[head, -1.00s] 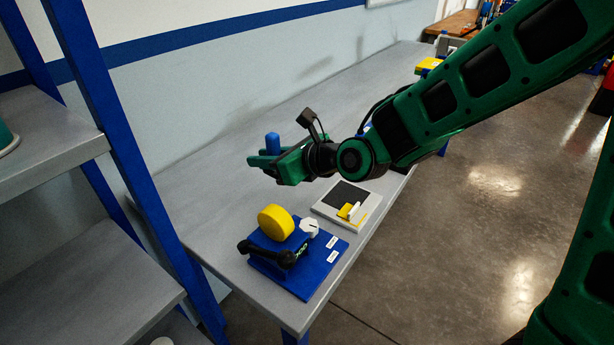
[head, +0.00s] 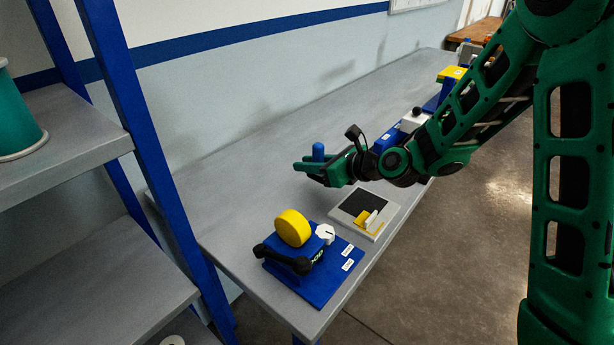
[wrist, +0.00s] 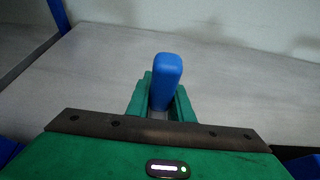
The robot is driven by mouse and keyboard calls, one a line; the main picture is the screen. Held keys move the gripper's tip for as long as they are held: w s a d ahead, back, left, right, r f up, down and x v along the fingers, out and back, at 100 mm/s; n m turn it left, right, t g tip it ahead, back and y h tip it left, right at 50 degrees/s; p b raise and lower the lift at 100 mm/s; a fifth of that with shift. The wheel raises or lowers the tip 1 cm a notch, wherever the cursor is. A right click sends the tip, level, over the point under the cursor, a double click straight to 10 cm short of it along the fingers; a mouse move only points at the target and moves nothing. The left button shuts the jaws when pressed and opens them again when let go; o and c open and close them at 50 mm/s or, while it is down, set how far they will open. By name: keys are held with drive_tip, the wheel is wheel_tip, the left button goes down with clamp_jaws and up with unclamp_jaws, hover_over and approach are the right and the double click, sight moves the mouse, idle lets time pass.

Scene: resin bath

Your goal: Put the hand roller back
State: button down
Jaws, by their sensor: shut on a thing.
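My gripper (head: 316,170) is shut on an upright blue handle (head: 318,151), which I take to be the hand roller's. The handle also stands between the green fingers in the wrist view (wrist: 166,80). Its lower end is hidden by the fingers, so I cannot see a roller. The gripper is above the grey table (head: 245,185), with the table surface behind it. A light grey tray (head: 388,222) with a black pad (head: 354,204) and a small yellow and white piece (head: 370,220) lies below and to the right of the gripper.
A blue board (head: 322,288) at the table's near end carries a yellow disc (head: 293,228), a white knob (head: 325,233) and a black bar (head: 283,259). Shelving with blue posts (head: 110,95) stands at left. The table along the wall is clear; several items stand behind my arm.

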sight(308, 187)
drive_tip(key=shift+a+f, duration=0.1)
drive_tip(key=shift+f, duration=1.8)
drive_tip(key=shift+f, duration=0.15)
drive_tip(key=c, duration=1.6)
unclamp_jaws()
drive_tip(key=shift+o, duration=0.2)
drive_tip(key=shift+s+r, duration=0.1)
drive_tip(key=shift+r, duration=0.1)
drive_tip(key=v, duration=1.1)
drive_tip(key=shift+s+d+r, duration=0.15)
drive_tip(key=shift+d+r, duration=0.05)
drive_tip(key=shift+d, duration=0.15)
